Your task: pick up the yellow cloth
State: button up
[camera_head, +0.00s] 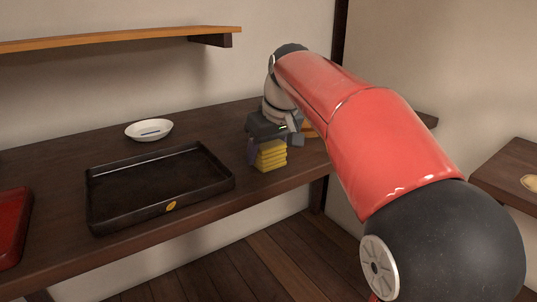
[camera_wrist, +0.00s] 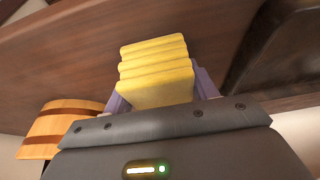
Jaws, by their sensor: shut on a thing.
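The yellow cloth (camera_head: 271,157) is a folded stack with several layers, by the dark table's (camera_head: 60,160) front edge, right of the black tray. In the wrist view the yellow cloth (camera_wrist: 157,70) sits between the purple-grey fingers. My gripper (camera_head: 262,148) is shut on it from above. In the wrist view my gripper (camera_wrist: 158,95) has one finger on each side of the cloth. I cannot tell whether the cloth touches the table.
A black tray (camera_head: 222,187) stands left of the cloth, with a white dish (camera_head: 149,130) behind it. A red tray (camera_head: 14,225) is at far left. A wooden tub (camera_wrist: 62,124) is near my gripper. A shelf (camera_head: 120,37) hangs above.

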jog(key=shift+c, duration=0.7)
jog(key=shift+r, duration=0.1)
notch_tip(320, 180, up, 20)
jog(key=p, duration=0.7)
jog(key=o, duration=0.4)
jog(key=c, duration=0.3)
